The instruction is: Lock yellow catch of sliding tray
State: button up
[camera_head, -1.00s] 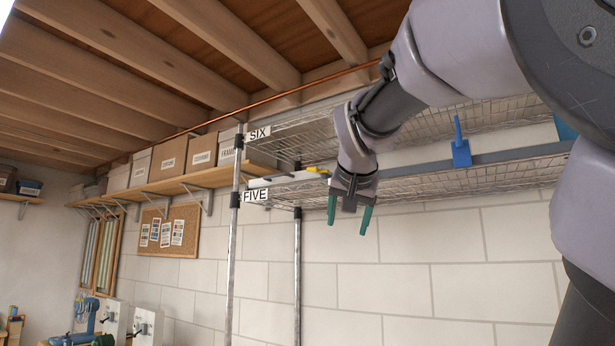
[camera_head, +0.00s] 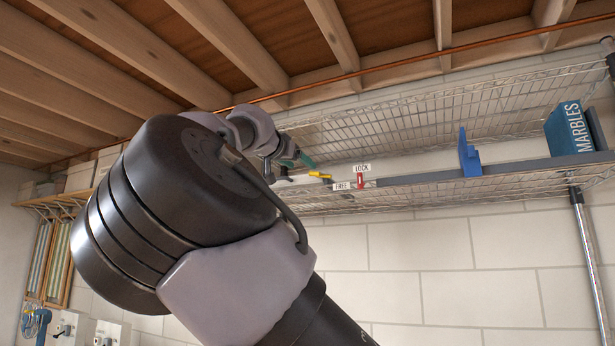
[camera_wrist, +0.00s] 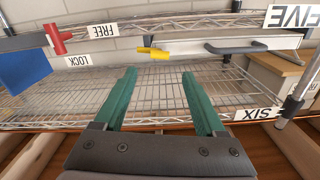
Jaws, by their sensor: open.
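The yellow catch (camera_head: 320,175) sits at the right end of the white sliding tray (camera_head: 296,180) on the wire shelf. The catch (camera_wrist: 154,53) also shows in the wrist view, which is upside down, beside the tray (camera_wrist: 205,45) with its grey handle (camera_wrist: 236,47). In the head view my arm partly hides the gripper.
A blue upright piece (camera_head: 468,155) stands on the shelf's grey rail. A blue MARBLES box (camera_head: 570,128) is at the right. A metal post (camera_head: 588,260) stands at the right.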

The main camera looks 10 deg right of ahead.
aim_at(313, 173)
jog(key=x, duration=0.8)
jog(key=shift+w+d, duration=0.15)
jog(key=shift+w, duration=0.05)
